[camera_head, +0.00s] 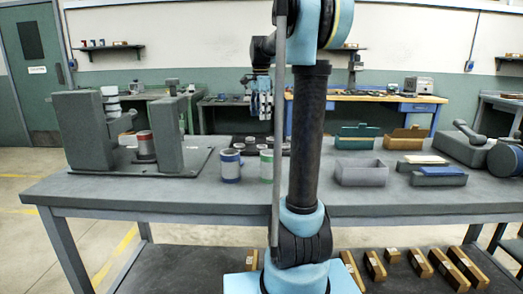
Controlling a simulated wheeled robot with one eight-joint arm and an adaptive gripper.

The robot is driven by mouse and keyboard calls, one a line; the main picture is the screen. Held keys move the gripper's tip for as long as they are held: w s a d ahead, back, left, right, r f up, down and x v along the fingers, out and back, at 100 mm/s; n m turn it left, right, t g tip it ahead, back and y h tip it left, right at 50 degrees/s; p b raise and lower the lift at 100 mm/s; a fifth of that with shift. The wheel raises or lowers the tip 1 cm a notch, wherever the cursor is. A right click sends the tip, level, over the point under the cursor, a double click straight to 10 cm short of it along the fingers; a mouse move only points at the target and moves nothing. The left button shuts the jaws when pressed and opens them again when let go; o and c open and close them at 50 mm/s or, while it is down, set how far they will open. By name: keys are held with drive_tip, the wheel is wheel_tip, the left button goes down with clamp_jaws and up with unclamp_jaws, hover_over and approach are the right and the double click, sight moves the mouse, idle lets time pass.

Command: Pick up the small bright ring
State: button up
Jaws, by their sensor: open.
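My gripper (262,114) hangs above the grey workbench (130,192), fingers down and open, with nothing seen between them. Below it a dark tray (252,142) lies behind two pale cylinders, one with a blue band (230,167) and one with a green band (267,167). Small pale shapes (239,146) show at the tray, too small to tell whether one is the small bright ring. My arm hides part of the tray and the bench behind it.
At left a grinder stand (80,130) with two grey uprights holds a red-banded cylinder (146,145). At right are a grey open bin (361,174), a teal box (355,143), a brown box (405,143), a blue box (439,180) and a grey machine (465,149).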

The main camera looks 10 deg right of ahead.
drive_tip(key=f, duration=0.8)
drive_tip(key=shift+d, duration=0.2)
drive_tip(key=shift+s+d+f, duration=0.1)
drive_tip(key=shift+s+f, duration=0.1)
drive_tip(key=shift+f, duration=1.3)
drive_tip(key=shift+s+f, duration=0.15)
drive_tip(key=shift+f, duration=1.3)
drive_tip(key=c, duration=1.2)
